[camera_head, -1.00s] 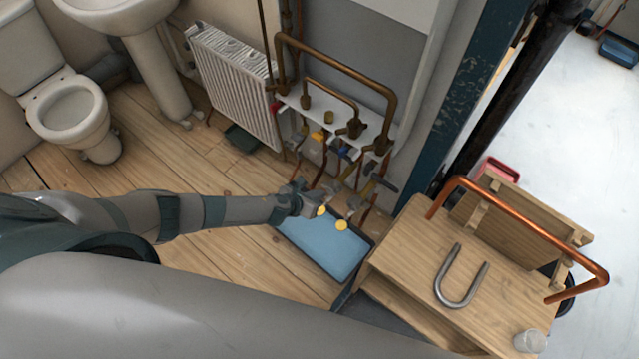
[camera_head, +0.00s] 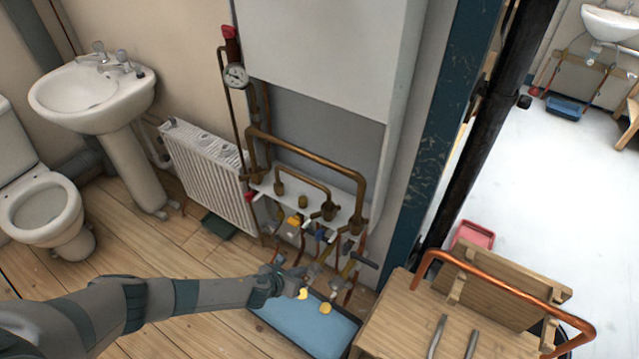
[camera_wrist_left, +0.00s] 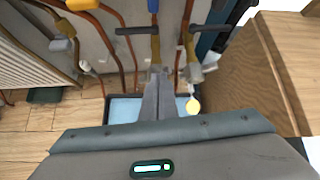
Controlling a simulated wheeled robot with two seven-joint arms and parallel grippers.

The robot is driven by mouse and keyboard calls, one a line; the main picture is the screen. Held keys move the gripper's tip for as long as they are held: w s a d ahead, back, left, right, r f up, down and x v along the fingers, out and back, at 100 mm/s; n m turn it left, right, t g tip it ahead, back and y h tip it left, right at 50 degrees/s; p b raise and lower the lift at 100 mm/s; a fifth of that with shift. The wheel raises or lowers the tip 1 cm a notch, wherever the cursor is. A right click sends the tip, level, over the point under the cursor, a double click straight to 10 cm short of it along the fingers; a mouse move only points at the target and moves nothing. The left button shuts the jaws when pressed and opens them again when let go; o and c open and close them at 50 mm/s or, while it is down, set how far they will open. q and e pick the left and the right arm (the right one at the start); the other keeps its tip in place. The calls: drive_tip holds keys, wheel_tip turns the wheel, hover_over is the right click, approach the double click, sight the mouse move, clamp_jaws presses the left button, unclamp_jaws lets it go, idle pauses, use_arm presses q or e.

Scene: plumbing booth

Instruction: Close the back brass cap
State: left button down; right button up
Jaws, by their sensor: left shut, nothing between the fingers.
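Two small round brass caps hang low under the pipework above the blue tray. One brass cap (camera_head: 302,294) is right beside my left gripper (camera_head: 301,282). The other brass cap (camera_head: 325,308) is a little to the right and nearer. The left wrist view shows one cap (camera_wrist_left: 193,105), hanging from a valve fitting just right of my fingers; the other does not show there and may be behind my gripper. In that view my left gripper (camera_wrist_left: 158,95) has its fingers together, with nothing between them, pointing at the valves. I cannot tell whether it touches a cap. My right gripper is out of view.
Copper pipes and valves with T-handles (camera_wrist_left: 137,31) are close ahead of the fingers. The blue tray (camera_head: 300,327) lies below. A wooden bench (camera_head: 410,315) stands close to the right, a white radiator (camera_head: 205,172) behind on the left. Floor to the left is clear.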

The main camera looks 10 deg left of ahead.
use_arm(q)
drive_tip(key=s+a+f+n+g+y, duration=0.2)
drive_tip(key=s+a+f+n+g, duration=0.1)
drive_tip(key=s+f+n, duration=1.55)
drive_tip(key=s+a+f+n+g, duration=0.1)
drive_tip(key=s+f+n+g, duration=0.1)
drive_tip(key=s+n, duration=0.7)
drive_tip(key=s+a+f+n+g+y, duration=0.1)
drive_tip(key=s+n, duration=0.8)
drive_tip(key=s, duration=1.3)
wheel_tip(320, 180, down, 2)
drive_tip(key=shift+s+a+f+g, duration=0.1)
drive_tip(key=shift+s+a+g, duration=0.05)
drive_tip(key=shift+a+g, duration=0.4)
drive_tip(key=c, duration=1.6)
unclamp_jaws()
